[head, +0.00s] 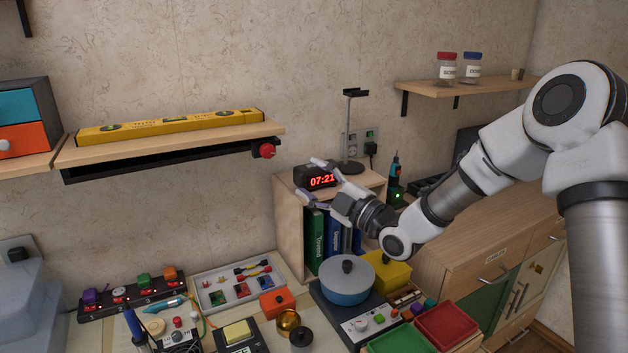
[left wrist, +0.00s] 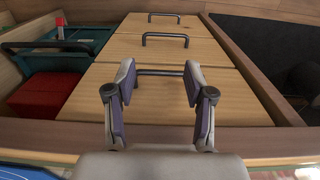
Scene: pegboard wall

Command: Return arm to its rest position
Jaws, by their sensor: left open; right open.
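My right arm (head: 470,190) reaches in from the right in the head view, over the dresser and table. Its gripper (head: 309,178) is open, with its fingers spread in front of the digital clock (head: 322,181) on the small wooden shelf unit. I cannot tell whether a finger touches the clock. My left gripper (left wrist: 158,82) shows in the left wrist view, open and empty. Its two fingers are in front of wooden panels with dark bar handles (left wrist: 165,39). My left arm does not show in the head view.
A blue pot (head: 347,282) stands on a dark hotplate below my right wrist. A yellow box (head: 392,276) is beside it. A headphone stand (head: 350,125) rises behind the clock. A wall shelf holds a yellow level (head: 170,126). A red box (left wrist: 45,94) sits left of the panels.

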